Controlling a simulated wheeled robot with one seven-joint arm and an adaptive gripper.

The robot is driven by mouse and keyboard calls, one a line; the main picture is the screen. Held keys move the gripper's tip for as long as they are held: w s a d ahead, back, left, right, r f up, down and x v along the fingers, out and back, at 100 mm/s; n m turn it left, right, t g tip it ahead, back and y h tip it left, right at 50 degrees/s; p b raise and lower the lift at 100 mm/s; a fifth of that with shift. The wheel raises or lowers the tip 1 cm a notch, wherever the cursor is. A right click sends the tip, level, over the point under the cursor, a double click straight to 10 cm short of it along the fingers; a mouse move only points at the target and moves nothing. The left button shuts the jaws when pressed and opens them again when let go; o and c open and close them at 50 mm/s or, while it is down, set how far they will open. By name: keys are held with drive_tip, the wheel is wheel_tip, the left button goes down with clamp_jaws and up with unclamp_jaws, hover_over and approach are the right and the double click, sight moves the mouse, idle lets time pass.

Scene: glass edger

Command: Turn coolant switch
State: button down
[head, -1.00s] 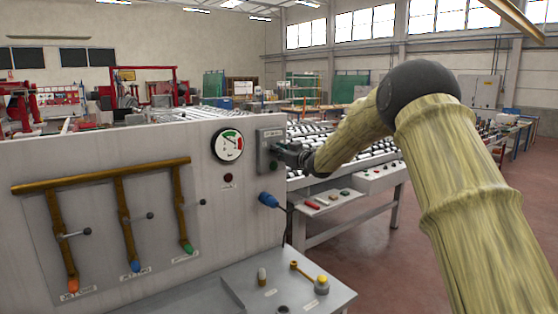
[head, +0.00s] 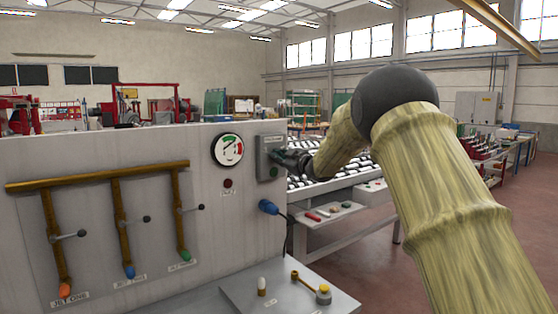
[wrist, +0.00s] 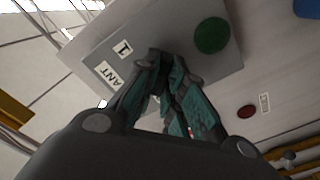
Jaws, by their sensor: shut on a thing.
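The coolant switch is a grey box (head: 264,153) at the right end of the machine's front panel, right of the round gauge. In the wrist view the box (wrist: 95,42) carries a white label ending in "ANT", a "1" mark and a round green button (wrist: 212,35). My gripper (head: 282,159) is at the front of the box, its arm reaching in from the right. In the wrist view my gripper (wrist: 163,62) has its fingers closed together against the box, shut on the switch's knob. The fingers hide the knob, so its angle cannot be seen.
A gauge (head: 228,149) and a dark red button (head: 228,183) sit left of the switch. A blue plug (head: 268,207) with a cable sticks out below. Brown pipes with several levers (head: 120,220) cover the left panel. A roller table (head: 335,180) stands behind.

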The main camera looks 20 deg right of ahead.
drive_tip(key=shift+f, duration=0.1)
drive_tip(key=c, duration=1.5)
unclamp_jaws()
drive_tip(key=shift+s, duration=0.1)
drive_tip(key=shift+s, duration=0.1)
drive_tip(key=v, duration=1.2)
drive_tip(key=shift+d, duration=0.1)
